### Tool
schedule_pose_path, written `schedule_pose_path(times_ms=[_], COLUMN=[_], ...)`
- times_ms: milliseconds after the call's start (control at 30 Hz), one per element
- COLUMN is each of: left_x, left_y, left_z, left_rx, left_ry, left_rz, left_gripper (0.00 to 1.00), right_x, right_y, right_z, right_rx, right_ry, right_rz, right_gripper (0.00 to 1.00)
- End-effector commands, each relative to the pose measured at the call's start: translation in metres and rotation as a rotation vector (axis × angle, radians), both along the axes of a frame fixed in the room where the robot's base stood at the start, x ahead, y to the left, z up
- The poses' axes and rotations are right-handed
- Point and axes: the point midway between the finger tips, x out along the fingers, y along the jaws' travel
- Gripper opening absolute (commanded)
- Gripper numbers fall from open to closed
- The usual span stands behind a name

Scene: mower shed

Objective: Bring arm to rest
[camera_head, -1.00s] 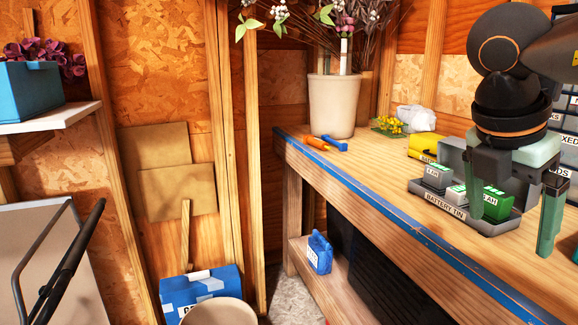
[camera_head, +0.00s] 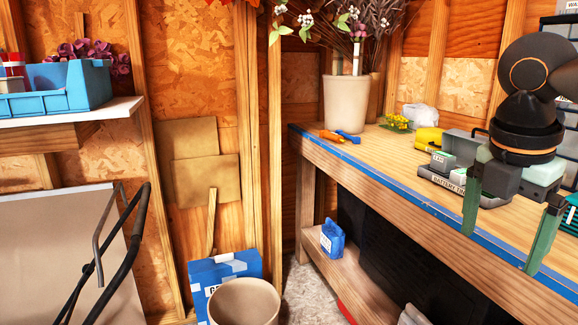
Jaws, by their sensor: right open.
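My right gripper (camera_head: 502,243) is at the right of the head view, in front of the workbench (camera_head: 400,184) and its blue front edge. Its two green fingers point down and stand wide apart, with nothing between them. My dark arm links rise above it. Behind the gripper, a grey battery tin (camera_head: 447,184) stands on the bench, partly hidden by the fingers and hand. A battery (camera_head: 441,160) shows in the tin. My left gripper is not in view.
A beige pot (camera_head: 346,104) with flowers, a yellow item (camera_head: 428,138) and orange and blue tools stand on the bench. A bin (camera_head: 244,303), a blue box (camera_head: 210,274) and a black mower handle (camera_head: 133,240) are at lower left. A blue bin (camera_head: 80,86) sits on a shelf.

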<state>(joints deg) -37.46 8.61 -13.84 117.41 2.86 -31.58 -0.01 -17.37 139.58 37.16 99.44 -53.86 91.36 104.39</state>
Motion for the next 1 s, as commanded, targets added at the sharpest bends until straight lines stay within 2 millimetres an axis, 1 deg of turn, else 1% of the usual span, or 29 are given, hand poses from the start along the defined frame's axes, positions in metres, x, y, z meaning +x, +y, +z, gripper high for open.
schedule_pose_path(times_ms=[33,167,267,300,400,533,633,767,867,967,1000], left_x=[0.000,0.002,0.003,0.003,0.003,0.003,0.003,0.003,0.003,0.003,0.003], left_y=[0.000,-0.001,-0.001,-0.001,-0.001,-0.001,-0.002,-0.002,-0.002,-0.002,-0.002], left_z=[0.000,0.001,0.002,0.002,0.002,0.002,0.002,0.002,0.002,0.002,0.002], left_rx=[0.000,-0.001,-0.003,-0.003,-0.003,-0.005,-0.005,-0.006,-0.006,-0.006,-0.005], left_ry=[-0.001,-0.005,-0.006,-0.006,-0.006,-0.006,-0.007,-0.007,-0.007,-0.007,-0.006], left_rz=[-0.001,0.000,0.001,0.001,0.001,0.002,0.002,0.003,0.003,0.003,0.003], left_gripper=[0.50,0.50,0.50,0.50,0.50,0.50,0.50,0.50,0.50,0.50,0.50], right_x=[0.002,0.009,0.015,0.018,0.025,0.036,0.043,0.048,0.049,0.044,0.040], right_y=[-0.003,-0.004,-0.003,-0.002,0.001,0.001,-0.003,-0.011,-0.018,-0.022,-0.022], right_z=[-0.014,-0.046,-0.072,-0.083,-0.108,-0.138,-0.161,-0.196,-0.229,-0.267,-0.283], right_rx=[0.084,0.302,0.498,0.582,0.791,1.027,1.173,1.308,1.366,1.389,1.387], right_ry=[0.009,-0.003,-0.040,-0.063,-0.147,-0.291,-0.418,-0.586,-0.703,-0.796,-0.823], right_rz=[0.016,0.068,0.099,0.104,0.103,0.051,-0.027,-0.180,-0.333,-0.508,-0.584], right_gripper=[1.00,1.00,1.00,1.00,1.00,1.00,1.00,1.00,1.00,1.00,1.00])
